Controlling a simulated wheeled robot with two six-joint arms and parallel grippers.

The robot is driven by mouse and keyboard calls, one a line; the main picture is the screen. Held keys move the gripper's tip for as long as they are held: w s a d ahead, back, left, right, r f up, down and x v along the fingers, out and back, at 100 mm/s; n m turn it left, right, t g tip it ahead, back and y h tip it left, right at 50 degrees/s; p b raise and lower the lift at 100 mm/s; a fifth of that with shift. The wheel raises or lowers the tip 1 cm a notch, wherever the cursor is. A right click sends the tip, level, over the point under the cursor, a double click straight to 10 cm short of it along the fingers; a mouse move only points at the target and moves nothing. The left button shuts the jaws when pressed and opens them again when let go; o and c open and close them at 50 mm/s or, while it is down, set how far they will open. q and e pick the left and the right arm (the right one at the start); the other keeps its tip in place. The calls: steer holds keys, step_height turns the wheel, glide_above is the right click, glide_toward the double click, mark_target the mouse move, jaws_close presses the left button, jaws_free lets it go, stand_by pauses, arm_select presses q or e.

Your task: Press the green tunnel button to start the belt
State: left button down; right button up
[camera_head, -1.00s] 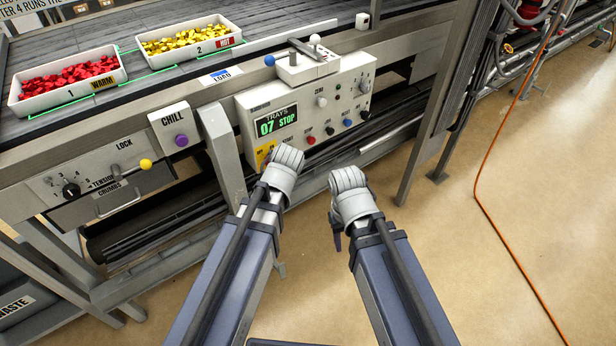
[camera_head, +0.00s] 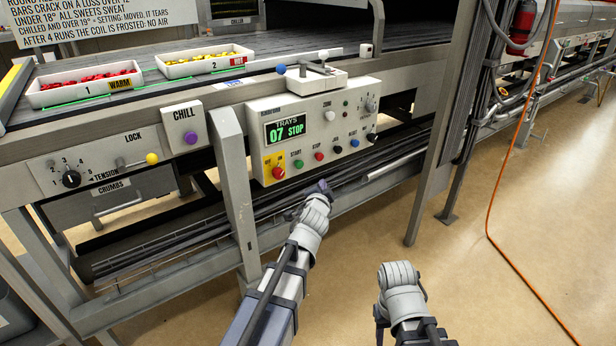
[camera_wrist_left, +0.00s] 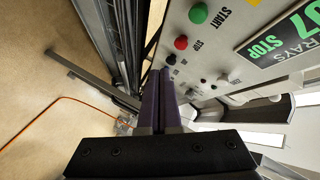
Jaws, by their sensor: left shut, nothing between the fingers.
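The green button (camera_head: 298,164) is on the front of the white control box, in a row with a red button (camera_head: 319,156) to its right. In the left wrist view the green button (camera_wrist_left: 198,13), marked START, is near the top edge, above the red STOP button (camera_wrist_left: 181,42). My left gripper (camera_head: 322,186) is shut and empty, its dark purple fingers below the button row and apart from the green button. They also show in the left wrist view (camera_wrist_left: 162,73), pointing at the box's lower edge. My right gripper (camera_head: 398,278) is lower right, over the floor; its fingers are hidden.
The box's display (camera_head: 285,130) reads "TRAYS 07 STOP". A larger red button (camera_head: 278,172) on a yellow plate is left of the green one. Trays of red (camera_head: 38,99) and yellow sweets (camera_head: 163,73) stand on the belt above. A frame post (camera_head: 234,190) stands left of the box.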

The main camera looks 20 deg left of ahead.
mark_target(300, 165)
stand_by(0.3)
arm_select(q)
steer(key=w+a, duration=0.5)
steer(key=a, duration=0.2)
steer(key=shift+w, duration=0.2)
steer(key=shift+w, duration=0.1)
stand_by(2.1)
steer(key=shift+w+a, duration=0.15)
steer(key=shift+a, duration=0.15)
